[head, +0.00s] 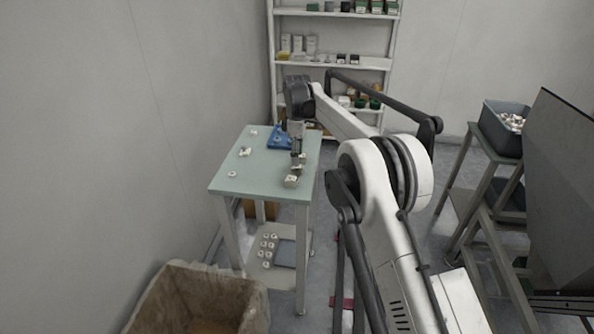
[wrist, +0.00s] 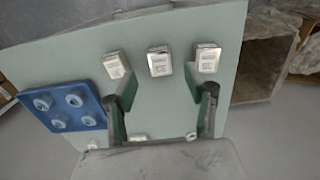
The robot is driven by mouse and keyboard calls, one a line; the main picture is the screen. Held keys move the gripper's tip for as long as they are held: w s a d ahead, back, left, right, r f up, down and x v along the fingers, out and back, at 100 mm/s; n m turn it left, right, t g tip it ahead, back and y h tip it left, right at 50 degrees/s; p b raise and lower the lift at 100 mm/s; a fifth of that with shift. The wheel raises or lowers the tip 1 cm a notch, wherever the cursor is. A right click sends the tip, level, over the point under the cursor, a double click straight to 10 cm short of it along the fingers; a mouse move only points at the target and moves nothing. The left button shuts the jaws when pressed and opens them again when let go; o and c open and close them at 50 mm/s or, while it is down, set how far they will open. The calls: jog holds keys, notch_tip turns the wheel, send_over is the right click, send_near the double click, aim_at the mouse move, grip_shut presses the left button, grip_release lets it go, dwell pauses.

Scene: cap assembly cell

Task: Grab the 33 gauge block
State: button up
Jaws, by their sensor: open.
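Three small silvery blocks with pale labelled faces lie in a row on the table in the wrist view: a left block (wrist: 116,65), a middle block (wrist: 159,62) and a right block (wrist: 207,60). Their markings are too small to read, so I cannot tell which is the 33 gauge block. My gripper (wrist: 161,95) is open and empty, its dark green fingers apart. The middle block lies beyond the gap between the fingertips. In the head view my gripper (head: 297,161) hangs above the table near small pale pieces (head: 292,181) by its front right corner.
A blue fixture (wrist: 78,121) with several round pieces sits on the pale green table (head: 262,182). A white ring (head: 232,174) and other small parts lie toward the table's left side. A worn bin (head: 180,271) stands in front; shelves (head: 335,63) stand behind.

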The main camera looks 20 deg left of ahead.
aim_at(297, 170)
jog(key=shift+f, duration=2.75)
grip_shut()
